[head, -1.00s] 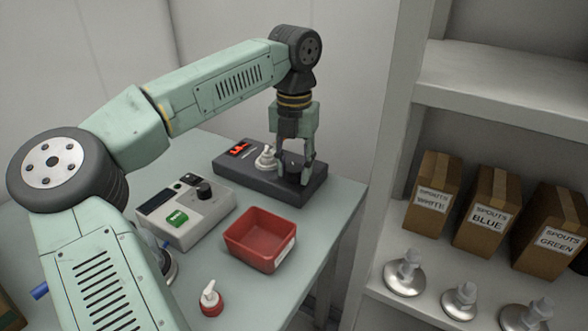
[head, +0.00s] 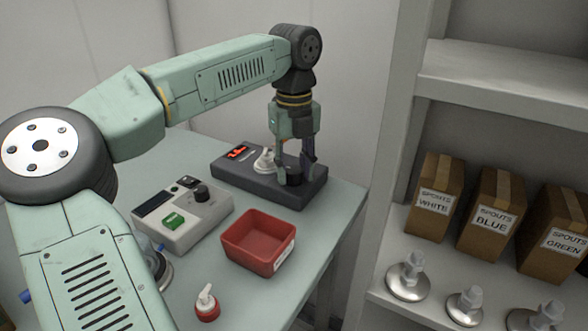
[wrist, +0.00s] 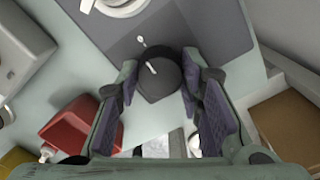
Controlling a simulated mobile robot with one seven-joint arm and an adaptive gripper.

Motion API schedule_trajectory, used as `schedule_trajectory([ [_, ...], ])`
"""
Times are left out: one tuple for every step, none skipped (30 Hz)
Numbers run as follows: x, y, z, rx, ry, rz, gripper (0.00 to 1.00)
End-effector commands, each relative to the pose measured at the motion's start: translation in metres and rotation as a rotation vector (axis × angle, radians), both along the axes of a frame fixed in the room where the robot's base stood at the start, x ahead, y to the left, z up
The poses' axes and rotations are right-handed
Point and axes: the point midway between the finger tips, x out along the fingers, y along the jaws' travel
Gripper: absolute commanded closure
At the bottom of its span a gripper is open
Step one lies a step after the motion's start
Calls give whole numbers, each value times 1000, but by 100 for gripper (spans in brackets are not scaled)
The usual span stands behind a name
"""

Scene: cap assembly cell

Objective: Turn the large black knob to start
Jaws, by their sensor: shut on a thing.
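The large black knob (head: 294,179) stands on the right part of a dark grey box (head: 233,176) with a red lit display. My gripper (head: 294,176) points down with one finger on each side of the knob and is shut on it. In the wrist view the knob (wrist: 158,82) sits between the purple-grey finger pads. A white pointer line on its top faces roughly towards a small white mark (wrist: 141,40) on the box. The display digits are too small to read.
A white spouted cap (head: 265,160) sits on the box left of my gripper. A grey control unit (head: 206,222) with a smaller black knob and green button stands nearer. A red tray (head: 250,262) and a red-and-white spouted piece (head: 207,303) are in front. Shelves with boxes stand right.

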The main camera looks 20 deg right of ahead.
Motion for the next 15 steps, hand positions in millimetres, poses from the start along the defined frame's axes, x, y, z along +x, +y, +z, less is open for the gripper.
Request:
schedule_trajectory([
  [0,0,0,-1,-2,12,94],
  [0,0,0,-1,-2,18,94],
  [1,0,0,-1,-2,24,94],
  [1,0,0,-1,-2,28,94],
  [1,0,0,-1,-2,31,94],
  [1,0,0,-1,-2,34,94],
  [1,0,0,-1,-2,35,94],
  [1,0,0,-1,-2,36,94],
  [1,0,0,-1,-2,37,94],
  [1,0,0,-1,-2,38,94],
  [1,0,0,-1,-2,38,94],
  [1,0,0,-1,-2,38,94],
  [1,0,0,-1,-2,38,94],
  [1,0,0,-1,-2,38,94],
  [1,0,0,-1,-2,37,94],
])
